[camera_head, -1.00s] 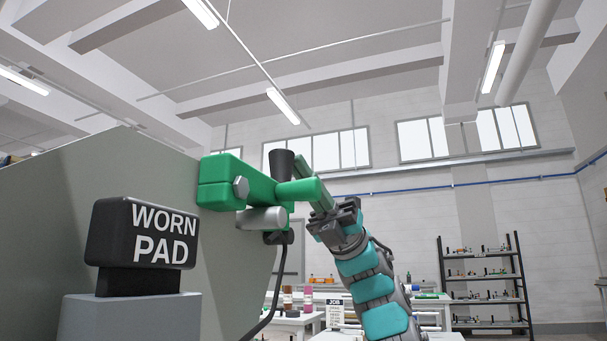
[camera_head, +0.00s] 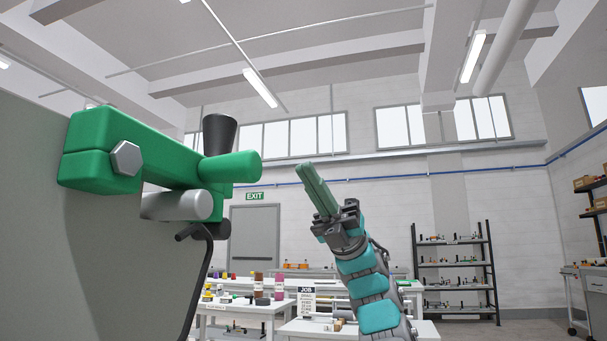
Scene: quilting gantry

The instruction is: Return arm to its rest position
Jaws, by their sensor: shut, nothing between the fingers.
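My arm, with teal covers, rises from the lower right of centre in the head view. At its upper end my gripper (camera_head: 308,172) points up and to the left, its long green fingers closed together and empty. It stands in open view to the right of the green bracket (camera_head: 105,152), with a visible gap between them. The bracket has a hex bolt, a green cylinder and a dark cone-shaped knob, and is fixed to a large grey panel (camera_head: 45,235).
A black cable (camera_head: 201,275) hangs below the bracket. Behind are white worktables (camera_head: 245,308) with bottles, a job sign (camera_head: 306,300), a black shelf rack (camera_head: 457,264) and a grey door (camera_head: 254,245). The space right of my gripper looks clear.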

